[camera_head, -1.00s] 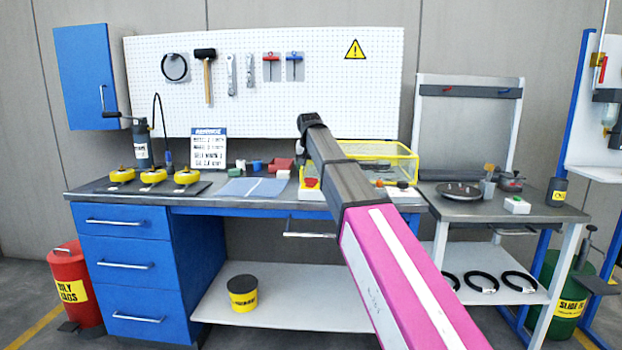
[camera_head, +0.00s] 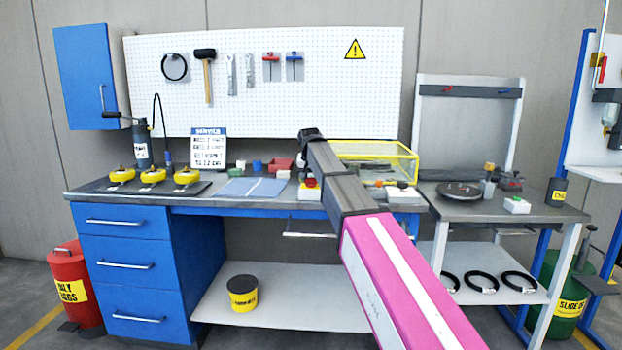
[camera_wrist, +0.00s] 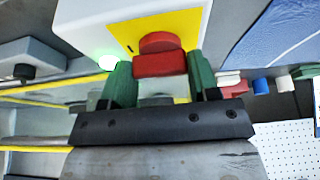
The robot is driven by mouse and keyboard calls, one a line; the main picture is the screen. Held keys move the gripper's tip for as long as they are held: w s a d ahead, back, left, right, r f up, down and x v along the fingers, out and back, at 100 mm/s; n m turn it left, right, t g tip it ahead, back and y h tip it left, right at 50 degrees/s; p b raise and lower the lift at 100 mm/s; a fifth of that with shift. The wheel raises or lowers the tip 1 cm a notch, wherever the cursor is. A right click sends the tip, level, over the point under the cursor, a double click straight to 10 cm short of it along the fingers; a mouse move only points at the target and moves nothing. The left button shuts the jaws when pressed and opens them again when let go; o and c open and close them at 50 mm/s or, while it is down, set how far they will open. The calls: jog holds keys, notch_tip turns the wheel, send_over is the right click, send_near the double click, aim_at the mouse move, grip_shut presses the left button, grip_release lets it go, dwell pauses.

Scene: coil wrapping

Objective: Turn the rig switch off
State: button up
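The rig switch is a red knob (camera_wrist: 160,57) on a yellow plate (camera_wrist: 190,28) on a white box (camera_wrist: 85,15). A green lamp (camera_wrist: 106,63) glows beside it in the wrist view. My gripper (camera_wrist: 160,78) has its two green fingers apart, one on each side of the red knob. I cannot tell whether either finger touches it. In the head view the red knob (camera_head: 310,182) and white box (camera_head: 309,194) sit on the bench, left of my arm. My fingers cannot be made out there.
A yellow-framed clear enclosure (camera_head: 418,167) stands right behind my arm. A blue mat (camera_head: 252,188) lies left of the switch box, with small coloured blocks behind it. Yellow discs (camera_head: 154,176) stand at the bench's left. A side table (camera_head: 460,211) is at right.

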jog(key=shift+n, duration=0.3)
jog(key=n+y, duration=0.2)
jog(key=n, duration=0.2)
jog(key=shift+w+d, duration=0.1)
jog(key=n, duration=0.2)
jog(key=n+g+y, duration=0.1)
jog(key=n, duration=0.2)
jog(key=shift+w+y, duration=0.1)
jog(key=shift+y, duration=0.2)
jog(key=n+g, duration=0.1)
jog(key=n, duration=0.3)
jog(key=shift+w+g+y, duration=0.1)
jog(key=shift+g+y, duration=0.3)
jog(key=shift+n+g, duration=0.8)
jog(key=shift+n, duration=1.3)
jog(key=o, duration=0.9)
jog(key=shift+r, duration=0.15)
